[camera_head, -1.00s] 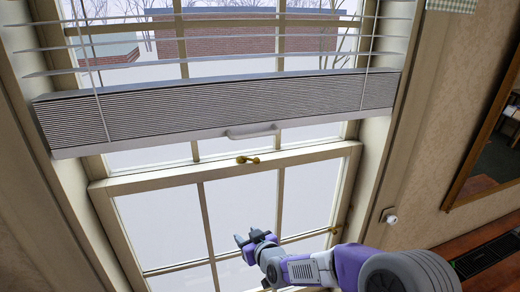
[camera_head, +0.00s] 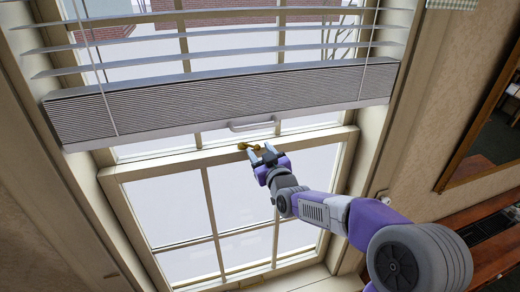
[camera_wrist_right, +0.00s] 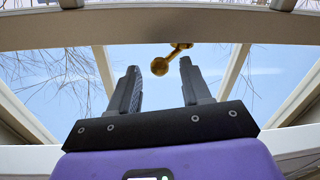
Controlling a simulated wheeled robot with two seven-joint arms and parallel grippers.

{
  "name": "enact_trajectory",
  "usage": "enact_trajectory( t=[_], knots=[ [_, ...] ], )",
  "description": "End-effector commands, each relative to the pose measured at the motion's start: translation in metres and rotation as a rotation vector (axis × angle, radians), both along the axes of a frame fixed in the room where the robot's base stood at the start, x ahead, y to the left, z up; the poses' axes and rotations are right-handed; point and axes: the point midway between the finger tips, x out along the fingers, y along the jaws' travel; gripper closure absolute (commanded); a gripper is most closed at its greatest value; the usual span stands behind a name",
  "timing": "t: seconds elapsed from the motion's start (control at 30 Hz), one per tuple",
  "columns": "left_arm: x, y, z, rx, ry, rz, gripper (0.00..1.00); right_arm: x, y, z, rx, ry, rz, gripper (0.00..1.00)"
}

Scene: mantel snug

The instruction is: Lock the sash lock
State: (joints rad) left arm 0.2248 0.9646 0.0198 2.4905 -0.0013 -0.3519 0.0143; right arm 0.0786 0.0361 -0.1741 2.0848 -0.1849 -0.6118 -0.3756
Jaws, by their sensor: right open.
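The sash lock (camera_head: 247,146) is a small brass piece with a rounded knob, on the meeting rail in the middle of the window. In the right wrist view the brass lock (camera_wrist_right: 162,65) shows beyond the fingertips, its knob between them in the picture. My right gripper (camera_head: 262,154) is open and empty, just below and to the right of the lock in the head view. It also shows in the wrist view with its two fingers (camera_wrist_right: 160,80) apart. I cannot tell whether a finger touches the lock. My left gripper is not in view.
A partly lowered blind (camera_head: 220,110) with a bottom handle (camera_head: 251,124) hangs just above the lock. The lower sash (camera_head: 170,208) has several glass panes behind my right arm. A framed mirror (camera_head: 492,135) is on the wall at right.

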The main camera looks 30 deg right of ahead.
Motion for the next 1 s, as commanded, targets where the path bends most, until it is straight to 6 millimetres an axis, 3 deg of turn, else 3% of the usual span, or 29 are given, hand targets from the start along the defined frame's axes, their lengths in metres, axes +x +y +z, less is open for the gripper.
enact_trajectory(
  t=[0.37, 0.7, 1.0],
  knots=[
    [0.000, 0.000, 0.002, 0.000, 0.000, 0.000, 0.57, 0.006, -0.001, -0.001, 0.000, 0.000, 0.000, 0.52],
    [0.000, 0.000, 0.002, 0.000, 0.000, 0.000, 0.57, 0.006, -0.001, 0.000, 0.000, 0.000, 0.000, 1.00],
    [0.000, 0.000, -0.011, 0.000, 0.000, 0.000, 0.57, 0.008, -0.002, 0.000, 0.002, -0.015, 0.036, 1.00]
  ],
)
